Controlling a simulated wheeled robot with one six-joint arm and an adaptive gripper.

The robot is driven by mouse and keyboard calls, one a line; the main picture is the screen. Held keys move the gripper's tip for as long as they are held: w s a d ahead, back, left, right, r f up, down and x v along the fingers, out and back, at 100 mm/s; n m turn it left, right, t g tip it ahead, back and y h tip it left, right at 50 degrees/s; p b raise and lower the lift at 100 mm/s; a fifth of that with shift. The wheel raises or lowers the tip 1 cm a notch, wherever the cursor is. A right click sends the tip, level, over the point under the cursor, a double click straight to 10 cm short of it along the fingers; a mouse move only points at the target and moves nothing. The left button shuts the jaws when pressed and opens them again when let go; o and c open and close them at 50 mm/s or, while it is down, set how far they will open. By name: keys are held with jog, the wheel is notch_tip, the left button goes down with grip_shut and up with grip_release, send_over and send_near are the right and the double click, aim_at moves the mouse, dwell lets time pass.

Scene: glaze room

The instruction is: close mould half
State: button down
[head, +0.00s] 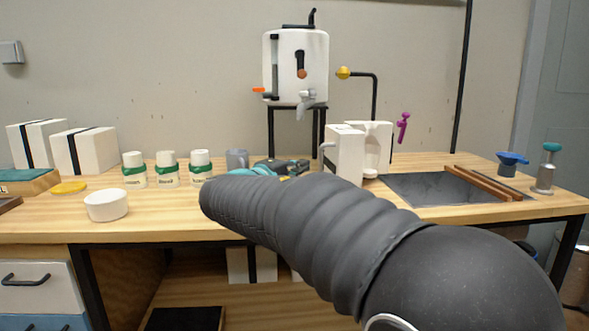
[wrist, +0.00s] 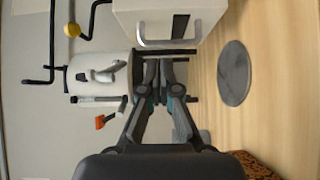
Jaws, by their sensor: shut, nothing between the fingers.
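The mould stands open on the table in the head view, in two white halves. The nearer left half (head: 345,154) is a block with a pale handle (head: 325,152) on its left side. The other half (head: 376,146) stands behind it to the right, its hollow showing. In the wrist view, the near half (wrist: 160,12) is at the top, with its U-shaped handle (wrist: 167,43) towards my gripper. My gripper (wrist: 160,67) is shut and empty, its fingertips short of the handle. In the head view my arm hides part of my gripper.
A white tank (head: 296,65) with a tap stands on a black stand behind. Several jars (head: 167,169) and a white bowl (head: 106,205) are at left. A sunken grey basin (head: 430,188) lies right of the mould. A grey disc (wrist: 235,72) lies on the table.

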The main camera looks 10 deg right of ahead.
aim_at(337, 159)
jog(key=w+d, duration=0.1)
jog(key=d, duration=0.1)
jog(key=w+d, duration=0.1)
jog(key=d, duration=0.1)
jog(key=w+d+p, duration=0.1)
jog(key=w+d, duration=0.1)
jog(key=shift+d, duration=0.75)
jog(key=shift+f, duration=0.1)
